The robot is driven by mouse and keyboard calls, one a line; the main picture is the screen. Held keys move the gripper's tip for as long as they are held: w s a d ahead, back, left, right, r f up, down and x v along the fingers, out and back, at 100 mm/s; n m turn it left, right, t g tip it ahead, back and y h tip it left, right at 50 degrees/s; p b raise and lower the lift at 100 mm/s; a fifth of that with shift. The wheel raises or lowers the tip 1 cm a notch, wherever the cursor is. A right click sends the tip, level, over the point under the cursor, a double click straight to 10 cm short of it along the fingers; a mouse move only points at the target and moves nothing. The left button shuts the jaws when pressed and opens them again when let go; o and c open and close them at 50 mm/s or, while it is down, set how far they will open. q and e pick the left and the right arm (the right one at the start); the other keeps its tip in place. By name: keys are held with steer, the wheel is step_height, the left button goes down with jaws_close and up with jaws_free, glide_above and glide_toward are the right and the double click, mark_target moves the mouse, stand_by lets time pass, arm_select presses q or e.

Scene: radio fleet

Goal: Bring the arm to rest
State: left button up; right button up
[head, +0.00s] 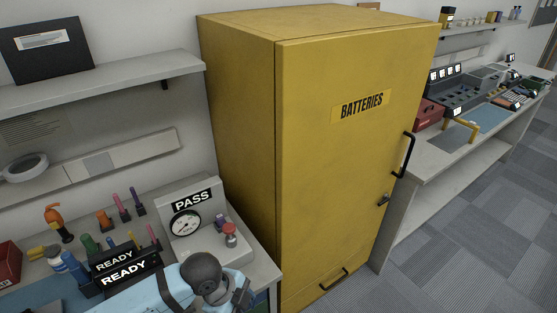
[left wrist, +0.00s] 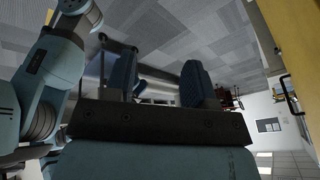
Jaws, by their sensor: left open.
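My left gripper (left wrist: 160,78) shows in the left wrist view with its two dark fingers apart and nothing between them. Behind the fingers are grey floor tiles, and the picture is steeply tilted. My light blue arm links with grey joints show at the left of that view. In the head view, part of my light blue arm with a dark round joint is at the bottom, in front of the bench; the fingers cannot be made out there. My right gripper is in neither view.
A yellow battery cabinet (head: 240,130) stands right of the bench. A gauge box marked PASS (head: 190,210), black READY racks (head: 125,272) and several tools stand on the bench close to my arm. A shelf (head: 110,83) hangs above. Open carpet (head: 460,240) lies at right.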

arm_select(q)
steer(key=s+a+f+n+t+y, duration=0.1)
steer(key=s+a+f+n+t, duration=0.9)
steer(key=n, duration=0.9)
steer(key=shift+s+a, duration=0.4)
steer(key=shift+a, duration=0.35)
